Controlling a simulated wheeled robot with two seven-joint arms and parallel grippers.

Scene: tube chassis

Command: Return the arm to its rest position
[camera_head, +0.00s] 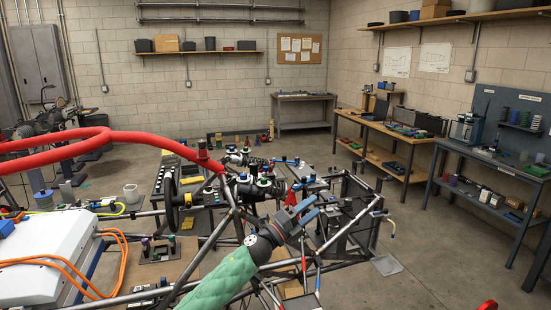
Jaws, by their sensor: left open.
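My left arm, in a green padded sleeve, comes in from the bottom in the head view and reaches up and to the right. My left gripper (306,212) is at its end, with grey and blue parts. It is open, and I see nothing held between its fingers. It appears in front of the tube chassis (345,250), and I cannot tell the gap between them. A red part shows just behind the gripper. My right gripper is not in view.
A red padded tube (110,137) runs across the left, above a white box (45,258) with orange cables (125,262). Crowded fittings lie around the chassis middle. Workbenches (388,140) line the right wall. The floor (430,250) right of the chassis is mostly clear.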

